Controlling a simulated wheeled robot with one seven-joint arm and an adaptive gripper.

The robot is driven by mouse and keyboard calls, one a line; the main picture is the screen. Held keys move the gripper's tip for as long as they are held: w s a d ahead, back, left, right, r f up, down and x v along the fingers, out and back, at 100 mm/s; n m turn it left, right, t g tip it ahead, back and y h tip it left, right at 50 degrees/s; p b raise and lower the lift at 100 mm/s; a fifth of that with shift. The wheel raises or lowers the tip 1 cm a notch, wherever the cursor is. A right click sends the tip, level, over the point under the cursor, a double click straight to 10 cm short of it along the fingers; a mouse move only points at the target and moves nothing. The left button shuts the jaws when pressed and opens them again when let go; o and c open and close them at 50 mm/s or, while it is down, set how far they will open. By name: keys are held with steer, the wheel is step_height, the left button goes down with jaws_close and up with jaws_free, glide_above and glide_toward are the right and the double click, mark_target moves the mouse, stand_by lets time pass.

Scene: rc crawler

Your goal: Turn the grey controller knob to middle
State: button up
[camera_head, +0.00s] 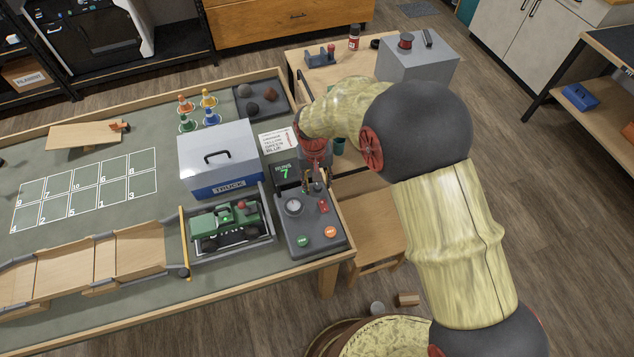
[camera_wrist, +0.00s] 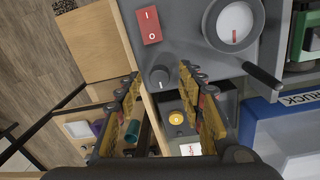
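The grey controller knob (camera_wrist: 160,77) is a small dark round knob with a light pointer mark, on the grey control panel (camera_head: 296,225). In the wrist view it lies between the tips of my gripper (camera_wrist: 160,72). The two fingers are spread apart, one on each side, with nothing between them that I can see gripped. In the head view my gripper (camera_head: 314,183) hangs over the panel's upper right part and hides the knob. Contact with the knob cannot be made out.
The panel also carries a round dial (camera_head: 293,206), a red switch (camera_wrist: 150,25), a green button (camera_head: 303,240) and an orange button (camera_head: 330,231). A black lever (camera_wrist: 262,85) sticks out nearby. The green crawler (camera_head: 226,224) sits in a tray to the left, below the truck box (camera_head: 217,160).

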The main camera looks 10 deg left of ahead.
mark_target(315, 186)
step_height(315, 186, up, 12)
steer(key=shift+a, duration=0.25)
steer(key=shift+s+f, duration=0.1)
steer(key=shift+f, duration=0.05)
stand_by(0.5)
